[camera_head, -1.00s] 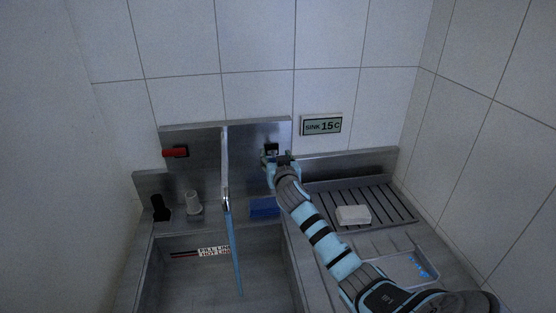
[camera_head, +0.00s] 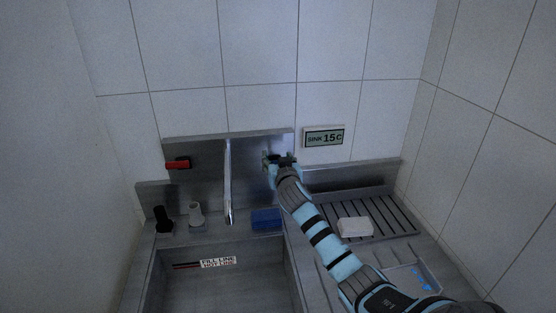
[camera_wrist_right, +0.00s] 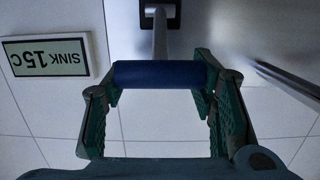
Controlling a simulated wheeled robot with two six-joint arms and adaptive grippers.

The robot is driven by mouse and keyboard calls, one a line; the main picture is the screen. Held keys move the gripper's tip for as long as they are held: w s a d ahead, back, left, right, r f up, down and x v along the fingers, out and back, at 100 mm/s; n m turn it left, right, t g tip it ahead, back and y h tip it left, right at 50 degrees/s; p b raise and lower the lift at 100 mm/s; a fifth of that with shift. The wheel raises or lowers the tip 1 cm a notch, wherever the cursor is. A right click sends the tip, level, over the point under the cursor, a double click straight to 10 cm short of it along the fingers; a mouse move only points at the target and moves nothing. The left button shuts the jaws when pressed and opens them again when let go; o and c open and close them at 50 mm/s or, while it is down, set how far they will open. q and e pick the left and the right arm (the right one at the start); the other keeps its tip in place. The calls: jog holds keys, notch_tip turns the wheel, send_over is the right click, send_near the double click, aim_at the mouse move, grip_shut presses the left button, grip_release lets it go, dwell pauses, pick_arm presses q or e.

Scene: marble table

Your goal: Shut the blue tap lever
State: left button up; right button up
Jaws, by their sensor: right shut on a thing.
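The blue tap lever (camera_wrist_right: 160,74) shows in the right wrist view as a dark blue bar on a grey stem, reaching out from a black mount. My right gripper (camera_wrist_right: 158,88) is shut on it, with one finger at each end of the bar. In the head view my right gripper (camera_head: 279,161) is at the metal back panel and hides the lever. The tap spout (camera_head: 229,180) hangs over the sink basin, and no water shows below it. My left gripper is not in view.
A red lever (camera_head: 178,164) is at the panel's left. A black bottle (camera_head: 163,219), a pale bottle (camera_head: 196,214) and a blue block (camera_head: 266,219) stand along the sink's back ledge. A white block (camera_head: 355,227) lies on the ribbed drainer (camera_head: 388,213) at right.

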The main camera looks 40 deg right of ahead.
jog(key=shift+r, duration=0.15)
jog(key=o, duration=1.7)
jog(key=shift+w+f, duration=0.15)
jog(key=shift+f, duration=0.05)
jog(key=v, duration=1.2)
jog(key=shift+d, duration=0.1)
